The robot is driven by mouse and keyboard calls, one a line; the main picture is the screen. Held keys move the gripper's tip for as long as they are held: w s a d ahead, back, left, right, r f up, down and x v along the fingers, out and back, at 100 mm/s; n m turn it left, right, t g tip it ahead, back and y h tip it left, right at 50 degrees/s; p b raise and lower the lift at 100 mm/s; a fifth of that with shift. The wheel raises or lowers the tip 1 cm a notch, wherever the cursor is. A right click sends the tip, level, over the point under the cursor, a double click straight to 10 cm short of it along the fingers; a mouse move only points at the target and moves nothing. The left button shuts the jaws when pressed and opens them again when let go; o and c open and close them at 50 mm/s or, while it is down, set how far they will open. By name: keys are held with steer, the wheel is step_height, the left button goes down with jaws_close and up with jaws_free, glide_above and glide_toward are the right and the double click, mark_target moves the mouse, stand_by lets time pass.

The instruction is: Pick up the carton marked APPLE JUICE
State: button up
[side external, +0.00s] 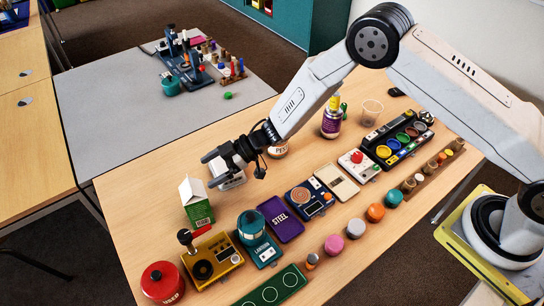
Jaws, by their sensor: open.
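A carton (199,206) with a white peaked top and a green body stands upright at the left of the wooden table. Its print is too small to read, so I cannot tell whether it says APPLE JUICE. My dark gripper (213,168) is open, to the right of the carton's top and apart from it. A white object (231,181) shows just below my gripper and is partly hidden by it. I cannot tell what it is or whether my gripper touches it.
A red item (202,231) lies by the carton's foot. A yellow device (213,262), a teal lantern (251,227) and a purple STEEL case (281,219) stand in front. A red pot (162,283) is at the near left. The wood behind the carton is clear.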

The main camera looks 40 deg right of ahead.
mark_target(193, 186)
steer(key=shift+s+a+f+n+g+y, duration=0.3)
steer(key=shift+s+a+f, duration=0.1)
steer(key=shift+s+a, duration=0.05)
steer(key=shift+x, duration=3.9)
steer(key=shift+r, duration=0.1)
steer(key=c, duration=1.3)
